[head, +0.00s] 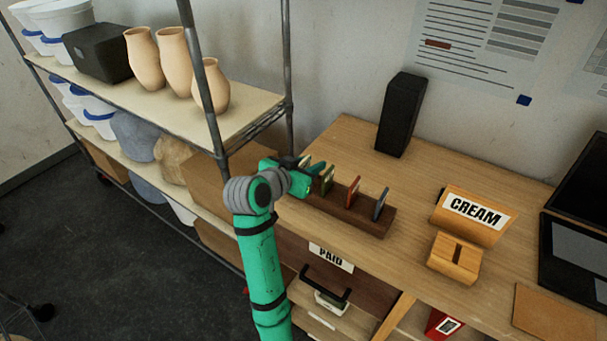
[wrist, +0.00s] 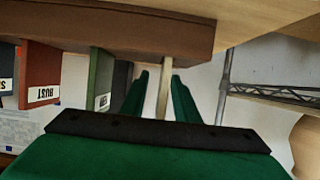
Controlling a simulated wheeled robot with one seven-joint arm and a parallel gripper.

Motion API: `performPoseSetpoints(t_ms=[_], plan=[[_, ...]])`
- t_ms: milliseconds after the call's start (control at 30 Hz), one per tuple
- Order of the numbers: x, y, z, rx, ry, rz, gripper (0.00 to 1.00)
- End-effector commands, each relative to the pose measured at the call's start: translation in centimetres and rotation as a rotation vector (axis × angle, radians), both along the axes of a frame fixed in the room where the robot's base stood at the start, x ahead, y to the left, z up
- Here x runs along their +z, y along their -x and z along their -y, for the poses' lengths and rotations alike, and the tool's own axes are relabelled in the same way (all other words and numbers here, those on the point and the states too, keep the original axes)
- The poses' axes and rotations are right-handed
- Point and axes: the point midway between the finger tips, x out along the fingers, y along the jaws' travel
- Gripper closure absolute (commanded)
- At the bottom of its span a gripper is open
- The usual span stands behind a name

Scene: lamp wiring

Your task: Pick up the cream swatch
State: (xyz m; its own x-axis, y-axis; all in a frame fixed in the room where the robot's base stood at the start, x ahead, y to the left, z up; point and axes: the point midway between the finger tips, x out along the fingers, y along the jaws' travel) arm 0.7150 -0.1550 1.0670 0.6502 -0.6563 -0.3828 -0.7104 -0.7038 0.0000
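A pale swatch, likely the cream one (wrist: 164,92), is seen edge-on in the wrist view, standing in the dark wooden rack (head: 345,212). My gripper (wrist: 160,78) is open around it, one green finger on each side; a gap shows on the left, while the right finger is very close. In the head view my gripper (head: 298,165) is at the rack's left end and hides most of this swatch. The rack also holds a dark swatch (wrist: 122,84), a green one (wrist: 101,80), a rust one labelled RUST (wrist: 40,78) and a blue-grey one (head: 380,204).
A wooden block with a CREAM sign (head: 473,212) stands right of the rack, with a slotted wooden stand (head: 454,258) before it. A black speaker-like box (head: 402,114) stands behind the rack. A metal shelf with vases (head: 175,62) is close on the left. A PAID drawer (head: 331,258) is below.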

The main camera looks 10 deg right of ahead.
Motion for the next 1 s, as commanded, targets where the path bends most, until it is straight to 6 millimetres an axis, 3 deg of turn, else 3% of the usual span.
performPoseSetpoints(t_ms=[233, 333, 367, 767, 1000], plan=[[-0.1, -0.2, 0.1, 0.001, 0.000, 0.000, 0.74], [-0.1, -0.2, 0.1, 0.001, 0.000, 0.000, 0.98], [-0.1, -0.2, 0.1, 0.001, 0.000, 0.000, 1.00], [0.1, -0.2, 0.1, 0.002, 0.000, 0.001, 1.00], [2.1, -0.2, 0.1, 0.001, 0.000, 0.003, 1.00]])
